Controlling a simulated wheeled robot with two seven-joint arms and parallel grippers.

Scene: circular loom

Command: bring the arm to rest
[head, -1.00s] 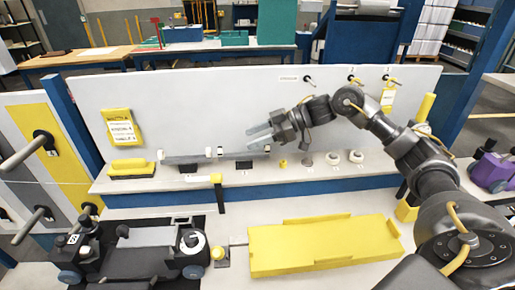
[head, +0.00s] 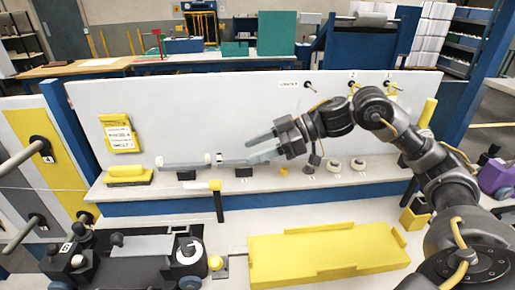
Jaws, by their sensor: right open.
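My right gripper (head: 264,146) is in the head view, at the end of the dark arm that comes in from the right. Its two pale fingers point left and stand apart, with nothing between them. It hangs in front of the white back panel (head: 200,95), above the shelf (head: 340,182). In the picture its lower finger overlaps the right end of a grey bar (head: 190,167) on small dark stands; I cannot tell whether they touch. My left gripper is out of view.
Small round parts (head: 334,164) stand on the shelf right of the gripper. A yellow-handled block (head: 127,175) sits at its left end. A yellow tray (head: 325,255) lies in front, beside a dark wheeled machine (head: 140,260). Pegs (head: 310,86) stick out of the panel.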

